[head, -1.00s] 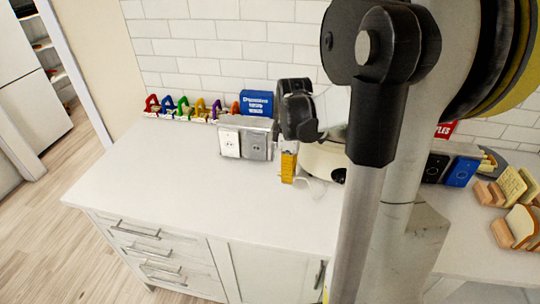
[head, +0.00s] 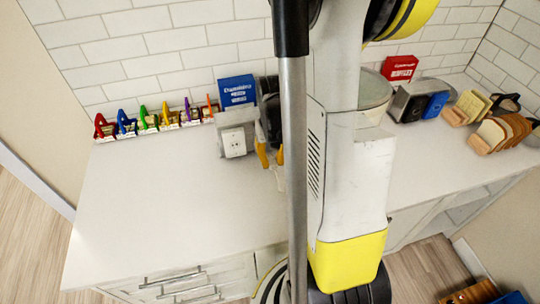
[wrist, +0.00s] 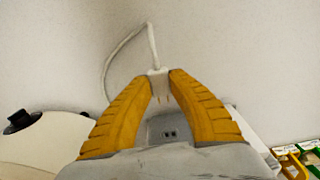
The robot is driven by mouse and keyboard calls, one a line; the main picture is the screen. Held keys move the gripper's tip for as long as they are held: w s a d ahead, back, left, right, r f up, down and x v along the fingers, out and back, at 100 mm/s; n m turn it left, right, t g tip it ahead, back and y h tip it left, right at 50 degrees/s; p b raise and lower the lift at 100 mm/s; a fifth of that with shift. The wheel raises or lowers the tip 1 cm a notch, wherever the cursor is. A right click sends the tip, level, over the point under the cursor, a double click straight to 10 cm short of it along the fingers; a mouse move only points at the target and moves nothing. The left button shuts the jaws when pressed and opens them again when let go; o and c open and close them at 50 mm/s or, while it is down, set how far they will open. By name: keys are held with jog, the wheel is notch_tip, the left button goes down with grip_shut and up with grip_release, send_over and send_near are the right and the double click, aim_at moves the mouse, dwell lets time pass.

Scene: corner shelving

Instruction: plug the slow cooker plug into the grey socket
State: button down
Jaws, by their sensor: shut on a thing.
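My gripper (wrist: 160,82) has two yellow ribbed fingers shut on a white plug (wrist: 159,88), whose pale prongs show between the fingertips. A white cord (wrist: 120,48) loops up from it. In the wrist view the grey socket (wrist: 169,133) shows between the fingers, below the plug in the picture, with a visible gap. In the head view my gripper (head: 270,157) is at the right end of the socket box (head: 236,116). The white socket (head: 237,143) shows there; the grey one is hidden by my gripper. The slow cooker (wrist: 35,140) is partly visible at lower left, with a black knob.
A blue box (head: 237,91) stands behind the socket box, with a row of coloured items (head: 145,120) to its left. Another box (head: 407,101) with a blue socket (head: 436,104) and wooden racks (head: 490,135) are at right. The counter's left front (head: 160,205) is clear.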

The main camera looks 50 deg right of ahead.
jog(key=shift+s+d, duration=0.1)
dwell(0.3)
jog(key=shift+w+d+b, duration=0.15)
jog(key=shift+w+d, duration=0.35)
jog(key=shift+w, duration=0.35)
jog(key=shift+w+d+b, duration=0.15)
jog(key=shift+w+d, duration=0.35)
jog(key=shift+w, duration=0.35)
jog(key=shift+w+d+b, duration=0.15)
jog(key=shift+w+d, duration=0.35)
jog(key=shift+w, duration=0.35)
jog(key=shift+w+d+b, duration=0.25)
jog(key=shift+w+d, duration=0.1)
jog(key=shift+w, duration=0.2)
jog(key=shift+w+d+b, duration=0.25)
jog(key=shift+w+d, duration=0.05)
jog(key=shift+w, duration=0.25)
dwell(0.4)
jog(key=c, duration=1.2)
grip_release()
jog(key=shift+c, duration=0.2)
notch_tip(320, 180, up, 12)
